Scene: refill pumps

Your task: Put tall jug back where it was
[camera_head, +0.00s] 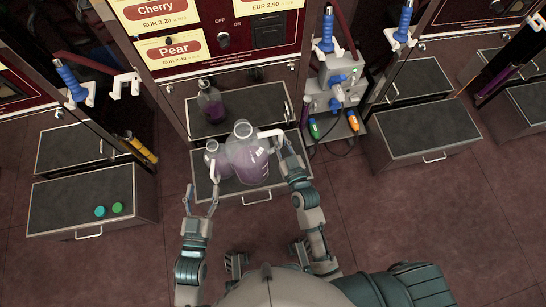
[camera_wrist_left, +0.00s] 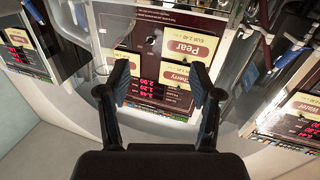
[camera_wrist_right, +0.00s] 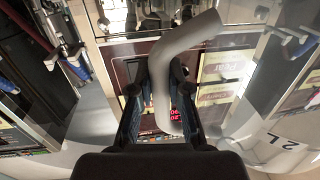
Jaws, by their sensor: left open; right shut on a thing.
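A large clear jug (camera_head: 249,163) with purple liquid and a white handle is over the pulled-out tray below the Pear pump; it looks the tallest vessel in view. My right gripper (camera_head: 280,142) is shut on its handle, which also shows between the fingers in the right wrist view (camera_wrist_right: 172,75). I cannot tell whether the jug's base touches the tray. A smaller clear jug (camera_head: 212,160) stands left of it, partly overlapped. My left gripper (camera_head: 201,190) is open and empty, in front of the smaller jug. In the left wrist view nothing is between its fingers (camera_wrist_left: 163,92).
A flask (camera_head: 211,105) with dark liquid stands on the recessed shelf (camera_head: 262,103) behind. A grey valve box (camera_head: 335,85) with blue fittings is to the right. The left tray (camera_head: 60,205) holds teal and green caps (camera_head: 108,209). The right tray (camera_head: 425,130) is empty.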

